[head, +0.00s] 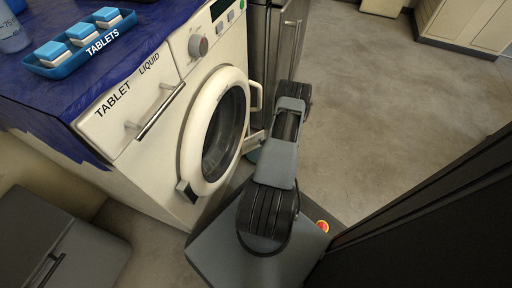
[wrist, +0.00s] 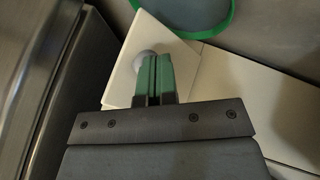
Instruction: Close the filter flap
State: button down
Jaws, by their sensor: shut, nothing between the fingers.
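The filter flap (wrist: 122,84) is a small cream panel with a round pale knob (wrist: 144,60) in the wrist view. It appears to stand out at an angle from the washing machine's cream front (wrist: 245,95). A cream piece, likely the flap (head: 255,139), shows low beside the machine in the head view, mostly behind my arm. My gripper (wrist: 155,62) has green fingertips, shut and empty. They overlap the flap and lie just right of the knob in the wrist view; I cannot tell whether they touch it. The fingertips are hidden in the head view.
The round washer door (head: 222,128) is shut. A steel appliance (head: 277,62) stands close beside the machine and flap. A green-rimmed round thing (wrist: 230,20) lies near the flap. A blue tablet tray (head: 80,62) sits on top. The floor at right (head: 370,90) is clear.

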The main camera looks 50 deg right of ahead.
aim_at(263, 136)
jog(key=w+d, duration=0.2)
jog(key=w, duration=0.1)
jog(key=w+d, duration=0.1)
jog(key=w, duration=0.1)
jog(key=shift+d, duration=0.2)
jog(key=shift+w+d, duration=0.2)
jog(key=shift+w, duration=1.7)
